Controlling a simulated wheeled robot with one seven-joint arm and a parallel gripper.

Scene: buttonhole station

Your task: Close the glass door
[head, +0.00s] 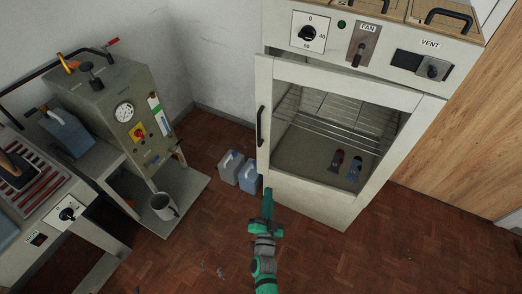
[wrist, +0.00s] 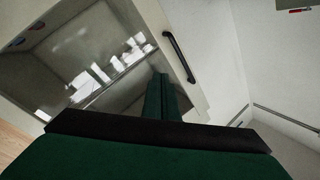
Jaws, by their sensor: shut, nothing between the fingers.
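The glass door (head: 345,75) has a white frame and is on the front of a white cabinet. A dark gap shows along its top left edge, so it looks slightly ajar. Its black handle (head: 261,126) is on its left side. In the wrist view the handle (wrist: 179,57) is to the upper right of my fingertips, and the glass (wrist: 60,65) is to their left. My gripper (head: 268,192) is shut and empty, below the handle near the door's lower left corner. In the wrist view its fingers (wrist: 160,80) overlap the door frame; I cannot tell whether they touch.
Behind the glass are wire racks (head: 340,118) and a red and a blue item. Two grey-blue jugs (head: 240,172) stand on the floor left of the cabinet. A machine with a gauge (head: 124,111) and a mug (head: 163,206) stand further left. The front floor is mostly clear.

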